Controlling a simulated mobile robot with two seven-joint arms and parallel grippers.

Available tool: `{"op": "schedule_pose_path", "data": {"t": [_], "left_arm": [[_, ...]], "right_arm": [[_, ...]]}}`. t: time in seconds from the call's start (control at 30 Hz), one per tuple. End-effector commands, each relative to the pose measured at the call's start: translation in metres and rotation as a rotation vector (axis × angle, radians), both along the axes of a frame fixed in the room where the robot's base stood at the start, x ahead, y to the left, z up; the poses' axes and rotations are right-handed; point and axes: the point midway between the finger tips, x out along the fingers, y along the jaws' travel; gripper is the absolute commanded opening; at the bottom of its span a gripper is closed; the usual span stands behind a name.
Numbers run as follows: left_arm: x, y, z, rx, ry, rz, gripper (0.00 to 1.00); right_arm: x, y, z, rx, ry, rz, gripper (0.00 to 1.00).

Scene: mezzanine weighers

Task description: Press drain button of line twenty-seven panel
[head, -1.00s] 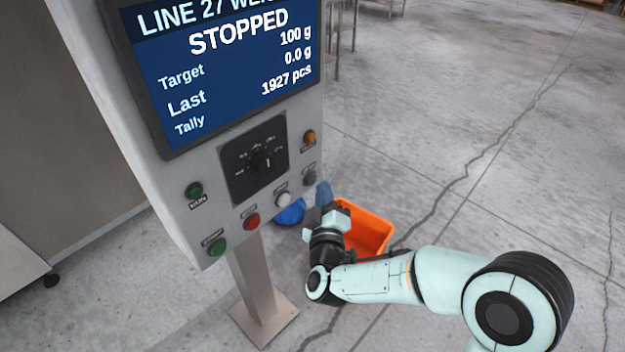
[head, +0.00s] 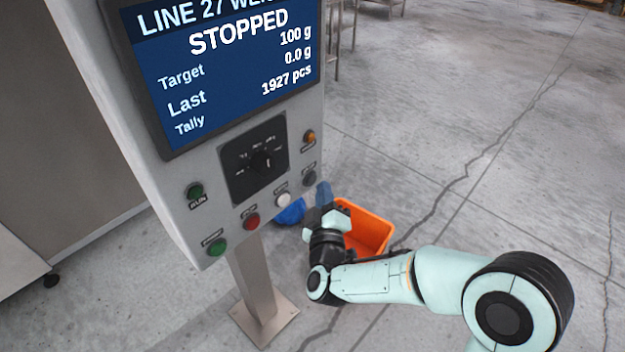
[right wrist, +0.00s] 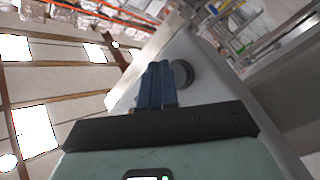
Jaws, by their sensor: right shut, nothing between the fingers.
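The line 27 panel (head: 185,210) is a grey box on a post, its screen (head: 225,75) reading STOPPED. Along its lower face are a green button (head: 217,246), a red one (head: 252,221), a white one (head: 283,199) and a dark grey one (head: 309,178). Their labels are too small to read, so I cannot tell which is drain. My right gripper (head: 323,193) is shut and empty, its blue fingers just right of and below the dark grey button. In the right wrist view the fingers (right wrist: 157,78) point up beside a dark round button (right wrist: 182,73); contact is unclear. My left gripper is out of view.
An orange bin (head: 372,232) and a blue item (head: 291,212) are on the floor behind my right gripper. The floor to the right is clear.

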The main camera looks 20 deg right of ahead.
Motion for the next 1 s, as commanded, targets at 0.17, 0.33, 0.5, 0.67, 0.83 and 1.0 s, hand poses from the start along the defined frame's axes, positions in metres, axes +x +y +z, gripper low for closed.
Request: {"op": "schedule_pose_path", "data": {"t": [0.17,0.33,0.5,0.67,0.83,1.0], "left_arm": [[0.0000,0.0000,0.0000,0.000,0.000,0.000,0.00],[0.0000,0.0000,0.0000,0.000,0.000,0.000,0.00],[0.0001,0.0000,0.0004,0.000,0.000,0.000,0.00],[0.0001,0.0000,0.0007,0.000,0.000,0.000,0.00],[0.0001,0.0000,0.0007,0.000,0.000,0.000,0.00],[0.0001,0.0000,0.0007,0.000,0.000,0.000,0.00]], "right_arm": [[0.0000,0.0000,0.0000,0.000,0.000,0.000,0.00],[0.0001,0.0001,0.0000,0.000,0.000,0.000,0.00],[0.0041,0.0018,-0.0005,0.000,0.001,0.001,0.00],[0.0080,0.0030,0.0000,0.000,0.000,-0.001,0.00],[0.0079,0.0030,0.0000,0.000,0.000,0.000,0.00],[0.0082,0.0033,-0.0001,0.000,0.000,0.000,0.00]]}}
